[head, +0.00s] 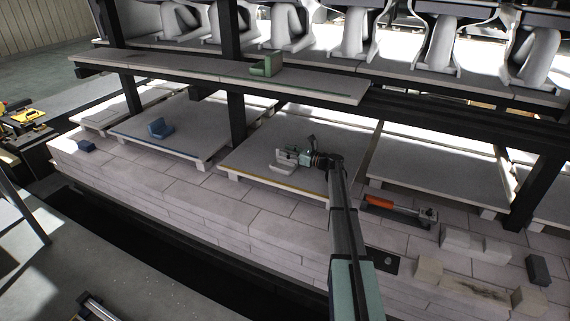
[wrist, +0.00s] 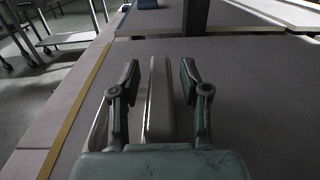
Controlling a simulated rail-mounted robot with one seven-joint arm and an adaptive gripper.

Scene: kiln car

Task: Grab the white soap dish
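The white soap dish (head: 281,164) sits on a grey slab (head: 250,172) on the middle stand of the kiln car. My gripper (head: 303,155) is at the dish, reaching in from the right in the head view. In the wrist view the upright wall of the soap dish (wrist: 160,110) stands between my two fingers (wrist: 160,76). A gap shows on each side of the wall, so the fingers are open and do not touch it there. A pale edge, seemingly the dish's base, shows beyond the left finger. The gripper body hides the near part of the dish.
A blue dish (head: 160,129) sits on the slab to the left, and a green one (head: 267,65) on the shelf above. Dark posts (head: 236,117) hold up that shelf. An orange-handled tool (head: 393,208) and several bricks (head: 462,240) lie on the right.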

